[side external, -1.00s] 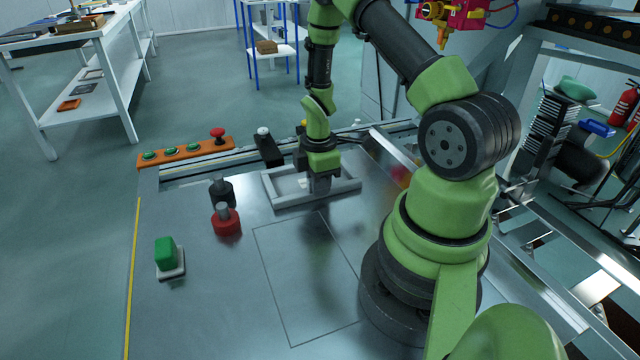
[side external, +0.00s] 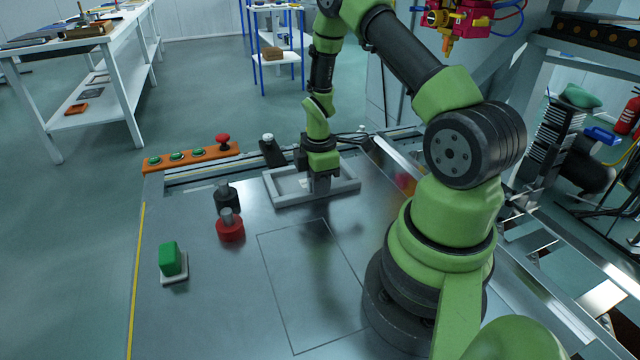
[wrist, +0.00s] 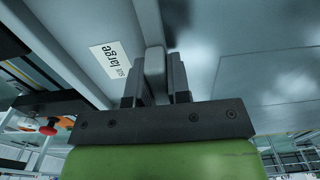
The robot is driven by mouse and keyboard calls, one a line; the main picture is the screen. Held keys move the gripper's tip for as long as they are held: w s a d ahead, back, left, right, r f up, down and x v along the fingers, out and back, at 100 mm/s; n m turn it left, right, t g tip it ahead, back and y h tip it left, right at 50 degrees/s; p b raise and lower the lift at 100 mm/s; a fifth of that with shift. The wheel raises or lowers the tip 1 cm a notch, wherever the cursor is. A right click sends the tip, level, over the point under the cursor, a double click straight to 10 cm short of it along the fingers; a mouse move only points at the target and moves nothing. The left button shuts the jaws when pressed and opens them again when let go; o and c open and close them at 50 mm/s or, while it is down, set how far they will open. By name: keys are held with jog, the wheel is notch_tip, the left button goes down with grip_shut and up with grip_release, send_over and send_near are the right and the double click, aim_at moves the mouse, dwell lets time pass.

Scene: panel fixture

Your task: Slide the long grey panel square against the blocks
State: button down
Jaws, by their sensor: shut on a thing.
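The long grey panel (side external: 280,199) lies on the metal table as a rectangle with a raised light grey rim. My gripper (side external: 320,187) points down at it, shut on a raised grey bar of it. In the wrist view the two dark fingers (wrist: 155,82) close on both sides of this bar. A black block-like fixture with a pale knob (side external: 271,151) stands behind the panel's left end. I cannot tell which fixtures are the task's blocks, or whether the panel touches any.
Black (side external: 227,198) and red (side external: 230,230) round pieces stand left of the panel. A green block on a pale base (side external: 172,262) is at the front left. An orange button strip (side external: 190,157) lies along the back left edge. The table's outlined area (side external: 312,285) is clear.

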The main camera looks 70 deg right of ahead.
jog(key=c, duration=1)
grip_release()
notch_tip(320, 180, up, 9)
jog(key=shift+r, duration=0.2)
jog(key=s+a+r+m+t, duration=0.2)
jog(key=a+r+m+t, duration=0.15)
jog(key=a+r, duration=0.45)
jog(key=s+a+r+m+t, duration=0.2)
jog(key=a+r+m, duration=0.4)
jog(key=r, duration=0.4)
jog(key=s+a+r+m+t+y, duration=0.1)
jog(key=s+a+r+m+y, duration=0.1)
jog(key=s+a, duration=0.3)
jog(key=shift+s+a+r+m+t, duration=0.2)
jog(key=shift+s+a+m+t, duration=0.2)
jog(key=shift+s+m, duration=0.35)
